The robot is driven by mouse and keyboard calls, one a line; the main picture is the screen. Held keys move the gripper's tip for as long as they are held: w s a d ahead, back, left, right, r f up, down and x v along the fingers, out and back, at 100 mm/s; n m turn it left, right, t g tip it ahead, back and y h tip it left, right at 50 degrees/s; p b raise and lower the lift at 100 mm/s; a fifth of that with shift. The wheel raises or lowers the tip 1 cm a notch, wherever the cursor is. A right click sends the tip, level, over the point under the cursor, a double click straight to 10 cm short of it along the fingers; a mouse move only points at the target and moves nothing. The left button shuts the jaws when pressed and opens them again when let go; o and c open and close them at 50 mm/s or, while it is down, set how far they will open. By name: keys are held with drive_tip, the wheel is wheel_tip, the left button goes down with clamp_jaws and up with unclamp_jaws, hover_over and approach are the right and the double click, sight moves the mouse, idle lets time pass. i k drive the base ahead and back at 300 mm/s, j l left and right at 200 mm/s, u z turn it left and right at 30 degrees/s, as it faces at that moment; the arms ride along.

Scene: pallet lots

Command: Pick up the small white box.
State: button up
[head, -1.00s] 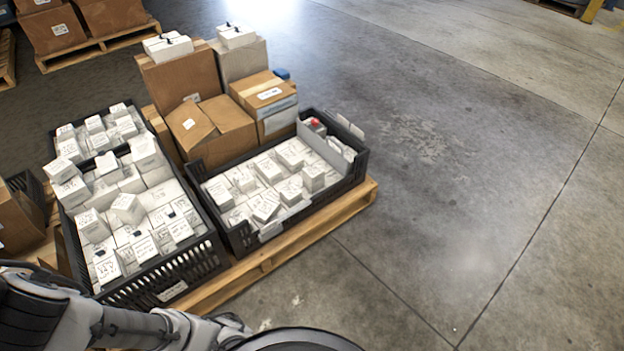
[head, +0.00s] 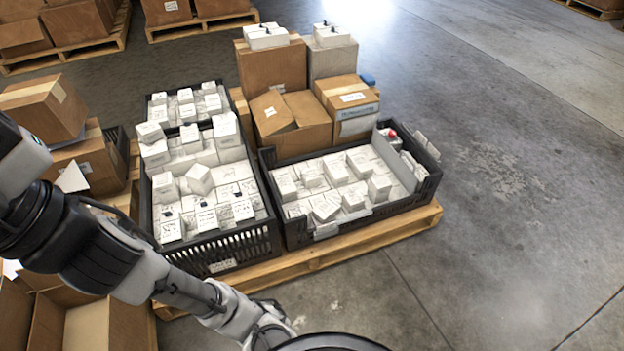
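Several small white boxes with dark print fill black crates on a wooden pallet; I cannot tell which one the task names. One white box (head: 199,180) sits tilted on top of the others in the left crate (head: 231,250). More white boxes (head: 325,207) lie in the right crate (head: 335,219). Others fill a crate behind (head: 185,105). Two flat white boxes stand on the tall cartons, at the left (head: 267,37) and at the right (head: 331,35). My arm crosses the lower left, in front of the crates. My gripper is not visible.
The pallet (head: 320,257) carries brown cartons (head: 290,120) behind the right crate. Other cartons (head: 90,160) stand at the left, and an open carton (head: 80,325) is at the lower left. Loaded pallets (head: 70,55) stand at the back left. The concrete floor (head: 490,240) at the right is clear.

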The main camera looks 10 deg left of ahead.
sight(310, 177)
drive_tip(key=i+l+u, duration=0.45)
drive_tip(key=i+l, duration=0.9)
